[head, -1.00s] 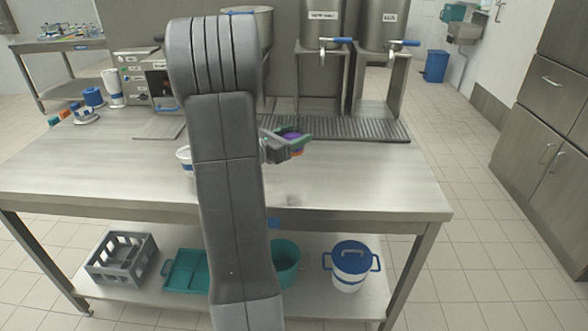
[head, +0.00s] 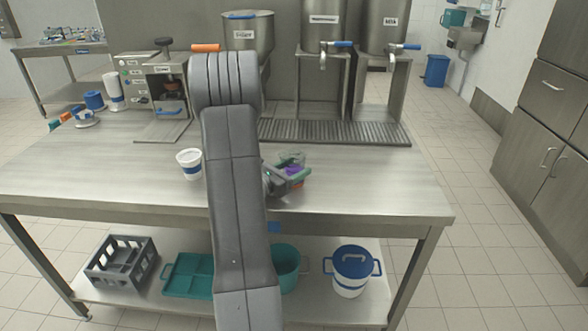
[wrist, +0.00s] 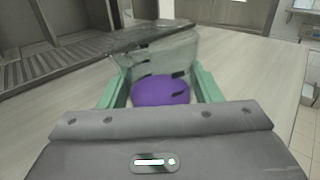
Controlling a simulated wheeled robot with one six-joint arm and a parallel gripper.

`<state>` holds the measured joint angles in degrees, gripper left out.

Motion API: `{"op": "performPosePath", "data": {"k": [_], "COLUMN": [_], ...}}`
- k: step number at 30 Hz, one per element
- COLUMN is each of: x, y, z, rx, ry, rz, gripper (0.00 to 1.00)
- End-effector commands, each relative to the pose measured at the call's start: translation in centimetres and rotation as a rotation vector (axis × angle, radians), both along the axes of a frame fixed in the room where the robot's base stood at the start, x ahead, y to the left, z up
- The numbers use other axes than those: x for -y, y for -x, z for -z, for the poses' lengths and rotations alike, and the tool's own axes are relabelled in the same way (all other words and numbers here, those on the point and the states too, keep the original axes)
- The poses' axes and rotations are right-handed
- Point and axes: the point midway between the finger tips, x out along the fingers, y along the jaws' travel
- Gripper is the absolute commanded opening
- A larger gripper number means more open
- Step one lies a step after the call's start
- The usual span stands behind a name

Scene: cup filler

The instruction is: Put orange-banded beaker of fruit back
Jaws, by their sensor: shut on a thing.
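My gripper (head: 288,176) is right of my arm, over the front right part of the steel table. Its green fingers are shut on a clear beaker (head: 293,157) with purple contents, the fruit. In the wrist view the clear beaker (wrist: 160,58) stands between the two green fingers (wrist: 158,92), with the purple fruit (wrist: 160,91) low inside it. I cannot tell whether the beaker's base touches the table.
A white cup with a blue band (head: 189,163) stands left of my arm on the table (head: 370,180). Dispensers with taps stand behind a ribbed drip grate (head: 340,132). A labelled machine (head: 150,85) is at the back left. The table's right part is clear.

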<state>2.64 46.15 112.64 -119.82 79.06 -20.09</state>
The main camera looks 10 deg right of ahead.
Motion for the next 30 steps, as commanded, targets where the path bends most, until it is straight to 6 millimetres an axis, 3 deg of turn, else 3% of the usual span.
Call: {"op": "performPosePath", "data": {"k": [7, 8, 10, 11, 23, 30], "x": [0.0, 0.0, 0.0, 0.0, -0.1, -3.7], "y": [0.0, 0.0, 0.0, 0.0, 0.0, 1.8], "z": [0.5, 0.3, 0.3, 0.3, -0.3, 0.0], "rx": [0.000, 0.000, 0.000, 0.000, 0.000, 0.000], "ry": [0.001, 0.000, 0.000, 0.000, 0.000, 0.000], "rz": [0.000, 0.000, 0.000, 0.000, -0.001, -0.007], "gripper": [0.29, 0.64, 0.77, 0.79, 0.79, 0.79]}}
